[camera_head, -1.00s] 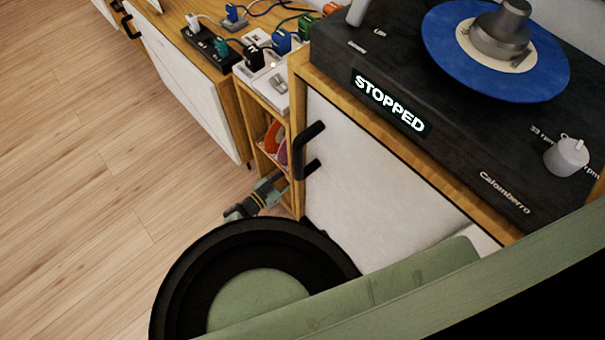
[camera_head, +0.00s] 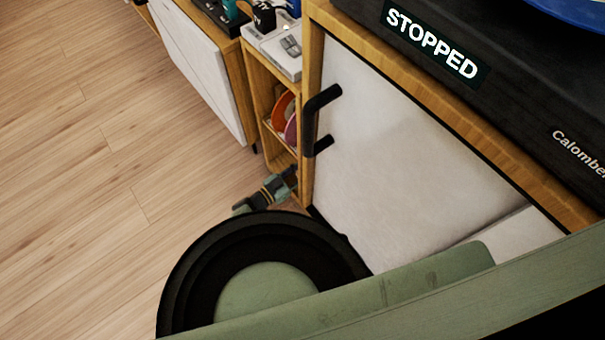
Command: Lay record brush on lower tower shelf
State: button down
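The narrow wooden tower (camera_head: 250,92) stands between a white-fronted cabinet and the record player's cabinet. Orange and pink discs (camera_head: 286,113) stand in its upper opening, and a shelf board lies below them. My gripper (camera_head: 291,178), small, green and black, is low in front of the tower's lower opening, pointing up and right toward it. My arm's large black joint hides part of the space below. The fingers are too small and partly hidden to tell open or shut. I cannot make out the record brush, or whether the gripper holds it.
The record player (camera_head: 520,85) reads STOPPED on top of its cabinet, whose white door (camera_head: 390,150) has a black handle (camera_head: 318,118) jutting out close to the tower. White devices (camera_head: 280,48) and plugs sit on top to the left. The wooden floor (camera_head: 110,190) at left is clear.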

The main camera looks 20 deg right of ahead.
jog(key=shift+f, duration=0.35)
jog(key=c, duration=1.3)
grip_release()
jog(key=shift+r, duration=0.1)
jog(key=shift+c, duration=0.2)
jog(key=shift+r, duration=0.25)
jog(key=p+v, duration=0.1)
jog(key=v, duration=1.1)
jog(key=shift+f, duration=0.1)
